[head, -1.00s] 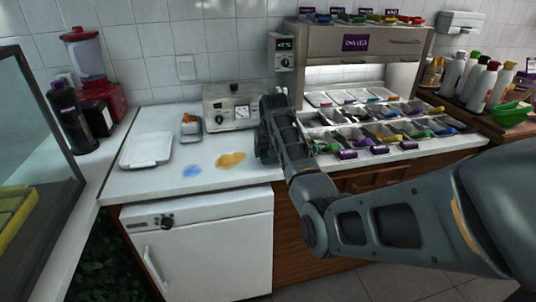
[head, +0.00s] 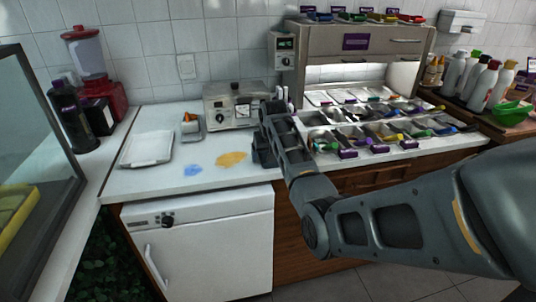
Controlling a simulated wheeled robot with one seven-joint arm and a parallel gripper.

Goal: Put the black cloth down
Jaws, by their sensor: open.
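My arm reaches over the white counter (head: 128,183) in the head view. My gripper (head: 264,158) is at its far end, a dark shape low over the counter, right of the orange spill. Its fingers are small and dark here. I cannot make out a black cloth apart from the dark gripper and wrist; it may be hidden by them. An orange-yellow spill (head: 231,159) and a blue spill (head: 193,170) lie on the counter left of my gripper.
A white tray (head: 147,148) and a small dish (head: 189,133) with orange pieces are on the left. A metal appliance (head: 233,104) stands behind the spills. Topping containers (head: 375,130) fill the right side. Bare counter lies around the spills.

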